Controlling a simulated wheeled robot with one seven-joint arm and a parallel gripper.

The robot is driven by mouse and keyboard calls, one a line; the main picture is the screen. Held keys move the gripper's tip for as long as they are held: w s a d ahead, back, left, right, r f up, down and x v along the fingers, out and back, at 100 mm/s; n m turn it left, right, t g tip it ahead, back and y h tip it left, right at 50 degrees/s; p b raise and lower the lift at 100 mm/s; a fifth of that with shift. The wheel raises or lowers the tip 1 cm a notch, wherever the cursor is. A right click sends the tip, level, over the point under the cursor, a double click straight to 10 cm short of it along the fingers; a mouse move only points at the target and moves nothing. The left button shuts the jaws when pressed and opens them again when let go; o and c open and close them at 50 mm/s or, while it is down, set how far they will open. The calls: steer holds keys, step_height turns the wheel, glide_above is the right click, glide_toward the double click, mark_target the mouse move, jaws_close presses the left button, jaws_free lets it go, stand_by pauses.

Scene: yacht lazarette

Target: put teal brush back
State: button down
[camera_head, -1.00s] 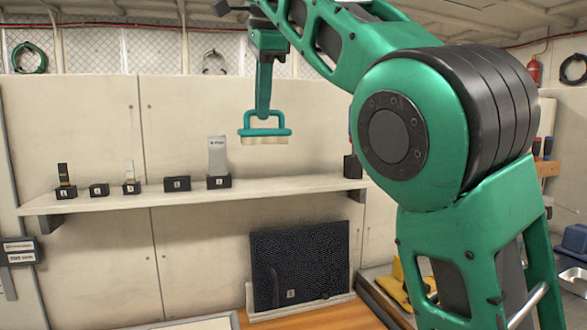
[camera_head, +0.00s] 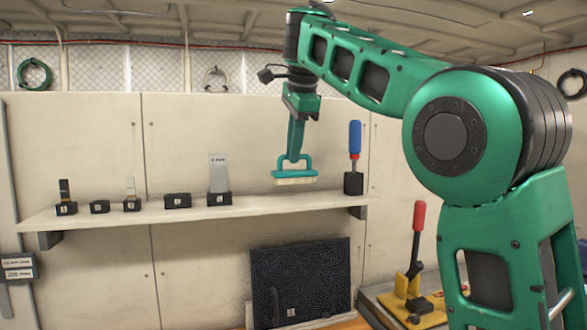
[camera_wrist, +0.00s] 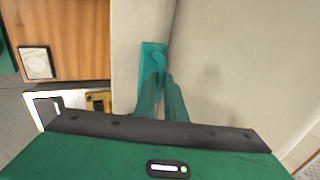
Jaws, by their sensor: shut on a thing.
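The teal brush (camera_head: 296,177) has a teal handle and pale bristles that point down. My gripper (camera_head: 295,158) is shut on the brush's handle and holds it just above the shelf (camera_head: 250,203), toward its right part. I cannot tell whether the bristles touch the shelf. In the wrist view, the teal brush (camera_wrist: 153,62) shows beyond my fingers (camera_wrist: 160,95), mostly hidden by them. Small black numbered holders stand on the shelf, among them an empty-looking one (camera_head: 177,200) and a small one (camera_head: 99,207).
A blue-handled tool (camera_head: 354,150) stands in a black holder at the shelf's right end. A grey scraper-like tool (camera_head: 218,172) stands left of the brush. A dark panel (camera_head: 300,280) is below the shelf. A red-handled lever (camera_head: 418,225) rises at the right. The shelf between scraper and brush is clear.

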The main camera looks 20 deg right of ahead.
mark_target(292, 171)
steer(key=shift+s+f, duration=0.1)
steer(key=shift+f, duration=1.85)
steer(key=c, duration=1.8)
jaws_free()
steer(key=shift+r, duration=0.15)
steer(key=v, duration=1.2)
steer(key=shift+a, duration=0.1)
